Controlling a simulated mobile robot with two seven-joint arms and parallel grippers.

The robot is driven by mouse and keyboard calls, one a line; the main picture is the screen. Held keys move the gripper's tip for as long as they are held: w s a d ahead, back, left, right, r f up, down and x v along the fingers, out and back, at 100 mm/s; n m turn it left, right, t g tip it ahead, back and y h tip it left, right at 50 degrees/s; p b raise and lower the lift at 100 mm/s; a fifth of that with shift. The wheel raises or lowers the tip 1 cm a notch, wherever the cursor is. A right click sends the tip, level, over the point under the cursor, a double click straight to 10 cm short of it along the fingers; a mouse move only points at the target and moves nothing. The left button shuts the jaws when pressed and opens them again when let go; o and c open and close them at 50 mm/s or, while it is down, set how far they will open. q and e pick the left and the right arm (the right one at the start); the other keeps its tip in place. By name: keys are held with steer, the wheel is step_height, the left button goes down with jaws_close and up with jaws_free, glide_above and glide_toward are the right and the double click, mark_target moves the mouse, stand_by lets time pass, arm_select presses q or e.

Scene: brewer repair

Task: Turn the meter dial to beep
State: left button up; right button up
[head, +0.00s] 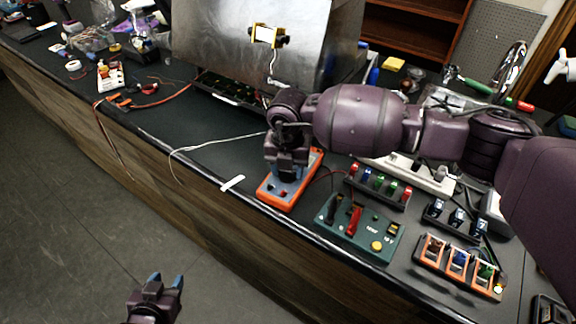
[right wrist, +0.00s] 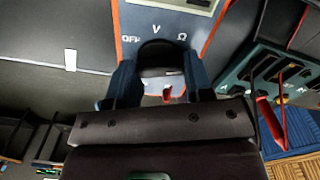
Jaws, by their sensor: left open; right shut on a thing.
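The meter (head: 268,197) has an orange rim and a blue-grey face and lies at the bench's front edge. My right gripper (head: 286,174) is over it, pointing down. In the right wrist view the blue fingertips of my right gripper (right wrist: 160,75) are shut on either side of the black dial (right wrist: 158,50). The meter face (right wrist: 140,20) shows the marks OFF, V and an ohm sign around the dial. I cannot see a beep mark or read the dial's pointer. My left gripper (head: 166,281) is open and empty, low over the floor.
A green power box (head: 345,238) with a red lead stands right of the meter. Racks of coloured parts (head: 458,265) are further right. A metal brewer housing (head: 250,55) stands behind. A white cable and white tag (head: 232,183) lie left of the meter.

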stand_by(0.4)
steer(key=o, duration=0.9)
step_height(320, 180, up, 11)
steer(key=shift+f+b, duration=0.1)
steer(key=shift+b, duration=0.35)
steer(key=shift+s, duration=0.15)
